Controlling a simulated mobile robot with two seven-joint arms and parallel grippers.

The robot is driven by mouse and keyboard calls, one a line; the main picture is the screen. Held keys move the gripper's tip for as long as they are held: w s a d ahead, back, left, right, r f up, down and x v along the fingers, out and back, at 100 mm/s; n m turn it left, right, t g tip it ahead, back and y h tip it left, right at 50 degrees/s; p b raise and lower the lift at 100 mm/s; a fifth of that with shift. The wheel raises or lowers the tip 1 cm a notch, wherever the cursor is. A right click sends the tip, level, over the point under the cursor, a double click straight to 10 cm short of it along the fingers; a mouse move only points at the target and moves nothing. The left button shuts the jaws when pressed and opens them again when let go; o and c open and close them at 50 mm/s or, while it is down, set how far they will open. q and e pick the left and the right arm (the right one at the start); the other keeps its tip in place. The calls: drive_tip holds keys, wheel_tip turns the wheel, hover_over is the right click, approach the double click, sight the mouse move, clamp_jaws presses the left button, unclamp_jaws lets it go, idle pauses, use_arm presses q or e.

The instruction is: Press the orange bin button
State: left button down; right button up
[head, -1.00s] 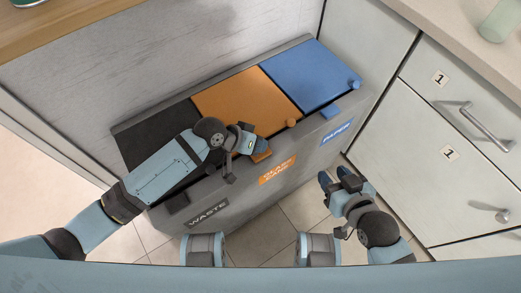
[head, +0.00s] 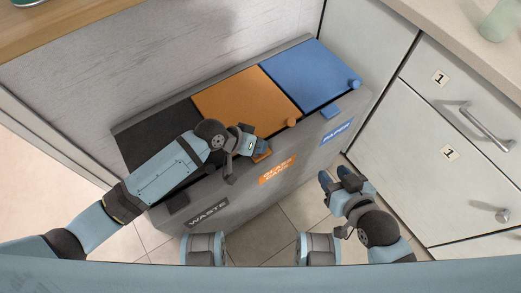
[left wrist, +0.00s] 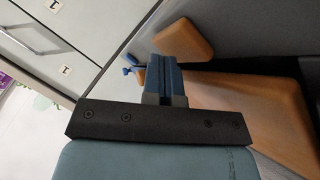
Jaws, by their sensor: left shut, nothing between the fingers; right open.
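The grey bin unit has an orange lid (head: 238,98) in the middle, which also fills the right of the left wrist view (left wrist: 245,88). The orange bin button (head: 263,155) sticks out from the front edge below that lid, partly covered by my left gripper (head: 258,147). In the left wrist view the orange button (left wrist: 184,42) appears just beyond the shut fingertips (left wrist: 166,62). My left gripper is shut and empty, at or just above the button; I cannot tell whether it touches. My right gripper (head: 334,174) is open and empty, right of the bin front.
A black lid (head: 155,140) is on the left, beneath my left arm. A blue lid (head: 311,75) and its blue button (head: 332,111) are on the right. White drawers (head: 465,145) stand at the right. Tiled floor (head: 290,215) lies in front.

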use_arm(q)
drive_tip(key=shift+f, duration=0.25)
idle(0.3)
drive_tip(key=shift+r+p, duration=0.95)
drive_tip(key=shift+p, duration=0.2)
drive_tip(key=shift+r, duration=0.1)
wheel_tip(320, 180, up, 5)
drive_tip(key=p, duration=0.5)
idle(0.5)
